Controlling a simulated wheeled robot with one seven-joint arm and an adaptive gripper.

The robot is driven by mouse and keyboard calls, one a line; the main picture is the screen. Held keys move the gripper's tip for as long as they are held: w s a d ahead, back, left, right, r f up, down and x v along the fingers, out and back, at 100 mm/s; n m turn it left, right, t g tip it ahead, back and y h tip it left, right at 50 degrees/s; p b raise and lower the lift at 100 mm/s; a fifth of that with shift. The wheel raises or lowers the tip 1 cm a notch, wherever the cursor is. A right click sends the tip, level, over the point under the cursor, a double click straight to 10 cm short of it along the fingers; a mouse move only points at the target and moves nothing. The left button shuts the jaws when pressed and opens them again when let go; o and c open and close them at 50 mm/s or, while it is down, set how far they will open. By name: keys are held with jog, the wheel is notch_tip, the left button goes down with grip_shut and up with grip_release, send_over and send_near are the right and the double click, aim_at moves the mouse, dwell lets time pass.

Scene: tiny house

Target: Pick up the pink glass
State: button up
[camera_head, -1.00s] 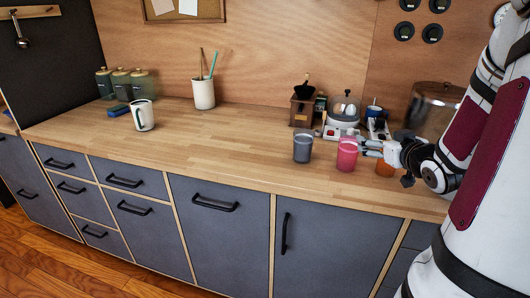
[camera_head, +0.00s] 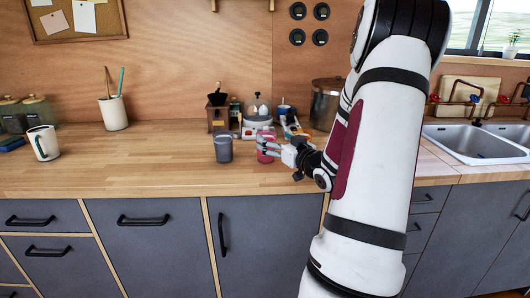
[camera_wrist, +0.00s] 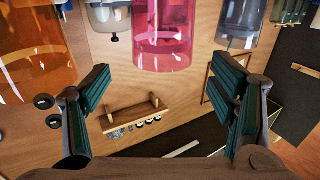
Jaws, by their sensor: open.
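The pink glass (camera_head: 264,146) stands on the wooden counter, just right of a grey glass (camera_head: 223,147), partly covered by my fingers in the head view. My gripper (camera_head: 268,148) is open and reaches in from the right at glass height. In the wrist view the pink glass (camera_wrist: 163,38) shows at the top middle, see-through, in line with the gap between my fingers (camera_wrist: 160,82). It appears ahead of the fingertips, with no finger shut on it.
In the wrist view an orange glass (camera_wrist: 38,50) is close on the left and the grey glass (camera_wrist: 245,22) on the right. A wooden grinder (camera_head: 218,115) and egg cooker (camera_head: 258,115) stand behind. The counter to the left is largely clear.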

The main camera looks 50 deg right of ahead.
aim_at(261, 132)
jog(key=shift+b+x, duration=0.35)
jog(key=shift+x, duration=2.4)
jog(key=shift+a+f, duration=0.1)
jog(key=shift+a, duration=0.05)
jog(key=shift+c, duration=0.3)
jog(key=c, duration=1.7)
